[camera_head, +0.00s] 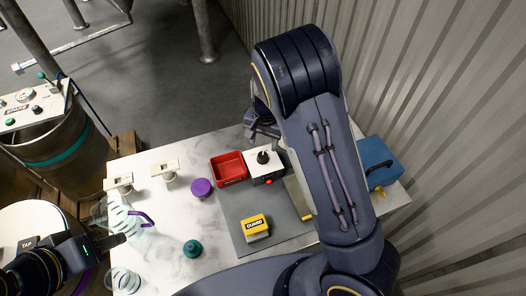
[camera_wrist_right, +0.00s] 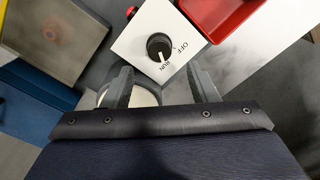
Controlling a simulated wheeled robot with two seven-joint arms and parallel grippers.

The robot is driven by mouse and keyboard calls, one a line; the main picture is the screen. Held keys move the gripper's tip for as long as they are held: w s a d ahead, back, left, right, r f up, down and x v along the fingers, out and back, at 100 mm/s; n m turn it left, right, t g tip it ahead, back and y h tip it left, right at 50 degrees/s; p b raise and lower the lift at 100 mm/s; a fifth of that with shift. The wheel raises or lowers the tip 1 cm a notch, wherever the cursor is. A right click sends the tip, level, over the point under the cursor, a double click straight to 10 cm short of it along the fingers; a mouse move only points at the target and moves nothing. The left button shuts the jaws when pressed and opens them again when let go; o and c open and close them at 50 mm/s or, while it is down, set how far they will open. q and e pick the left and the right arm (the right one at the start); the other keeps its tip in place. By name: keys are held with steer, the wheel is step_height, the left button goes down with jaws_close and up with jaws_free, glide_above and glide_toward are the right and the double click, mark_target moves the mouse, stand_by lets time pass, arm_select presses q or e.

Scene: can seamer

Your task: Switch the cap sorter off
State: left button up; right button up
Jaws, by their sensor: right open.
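The cap sorter's control is a white box (camera_head: 266,166) with a black knob (camera_head: 263,157) and a red button (camera_head: 268,181). In the head view the right gripper (camera_head: 262,130) is just behind the box, partly hidden by my arm. My left gripper (camera_head: 116,240) is at the lower left; its fingers are too small to read.
A red bin (camera_head: 228,168) stands beside the white box. A yellow GUARD block (camera_head: 255,227) is on the grey mat (camera_head: 231,206). A blue box (camera_head: 378,160) is at the right.

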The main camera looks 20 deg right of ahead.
mark_target(263, 155)
step_height(263, 155, down, 7)
steer(key=shift+a+r+p, duration=0.1)
steer(key=shift+p, duration=0.2)
steer(key=c, duration=1)
steer(key=shift+o, duration=0.2)
